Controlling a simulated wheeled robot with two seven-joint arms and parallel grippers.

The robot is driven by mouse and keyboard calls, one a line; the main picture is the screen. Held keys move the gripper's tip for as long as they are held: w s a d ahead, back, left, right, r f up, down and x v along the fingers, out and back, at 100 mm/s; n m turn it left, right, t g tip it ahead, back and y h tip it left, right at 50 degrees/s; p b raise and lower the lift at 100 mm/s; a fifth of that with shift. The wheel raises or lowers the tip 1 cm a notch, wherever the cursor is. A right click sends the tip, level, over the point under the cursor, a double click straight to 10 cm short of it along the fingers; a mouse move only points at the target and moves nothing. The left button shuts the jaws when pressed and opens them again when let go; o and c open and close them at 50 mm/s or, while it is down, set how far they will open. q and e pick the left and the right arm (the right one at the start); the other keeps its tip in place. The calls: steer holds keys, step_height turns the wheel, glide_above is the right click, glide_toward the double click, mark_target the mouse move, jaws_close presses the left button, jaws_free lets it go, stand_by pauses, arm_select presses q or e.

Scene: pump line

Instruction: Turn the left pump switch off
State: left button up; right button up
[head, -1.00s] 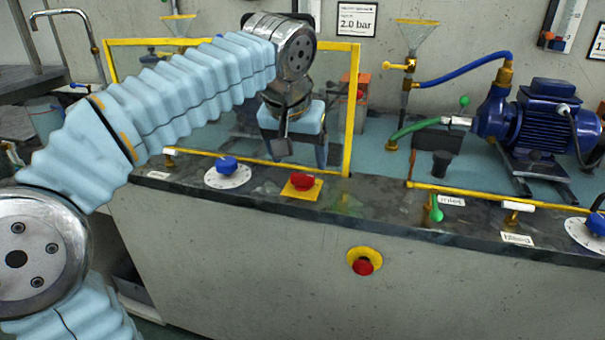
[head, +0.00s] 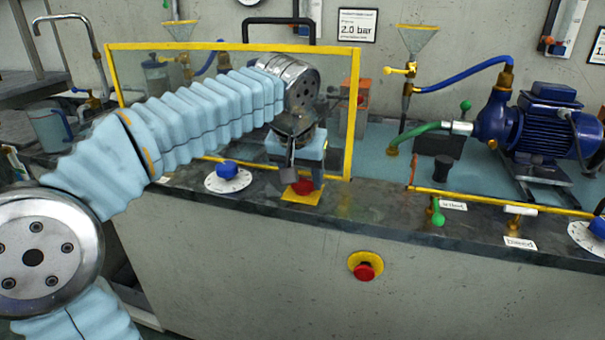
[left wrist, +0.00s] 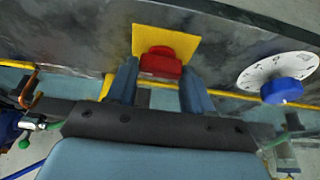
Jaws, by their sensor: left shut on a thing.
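The left pump switch, a red knob (head: 302,187) on a yellow plate (head: 293,198), sits on the dark front ledge below the yellow-framed clear guard. In the left wrist view the red knob (left wrist: 161,62) lies between the two grey-blue fingers of my left gripper (left wrist: 160,84). In the head view my left gripper (head: 300,178) points down over the knob and partly hides it. It is shut on the red knob. I cannot tell exactly how the knob is turned. My right gripper is in neither view.
A blue dial (head: 227,169) on a white scale is left of the switch. A yellow-framed clear guard (head: 354,115) stands close behind. A red emergency button (head: 364,271) is on the front panel. A blue pump (head: 545,122) stands at the right.

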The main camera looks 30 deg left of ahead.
arm_select(q)
steer(key=shift+n, duration=0.3)
steer(key=shift+c, duration=0.2)
steer(key=n+y+p, duration=0.1)
steer(key=n, duration=0.2)
steer(key=shift+d+g, duration=0.15)
steer(key=shift+g, duration=0.15)
steer(key=n+y+p, duration=0.1)
steer(key=n, duration=0.2)
steer(key=n+g+y, duration=0.1)
steer(key=n, duration=0.1)
steer(key=shift+w+d+r+n+p, duration=0.1)
steer(key=shift+w+n+p, duration=0.1)
steer(key=shift+n+p, duration=0.2)
steer(key=n+g+p, duration=0.1)
steer(key=n+g, duration=0.1)
steer(key=n, duration=0.2)
steer(key=shift+w, duration=0.1)
steer(key=shift+w+n+g+p, duration=0.1)
steer(key=shift+n+g+p, duration=0.55)
steer(key=shift+n, duration=1.85)
steer(key=o, duration=1)
steer(key=shift+g, duration=0.25)
steer(key=shift+o, duration=0.2)
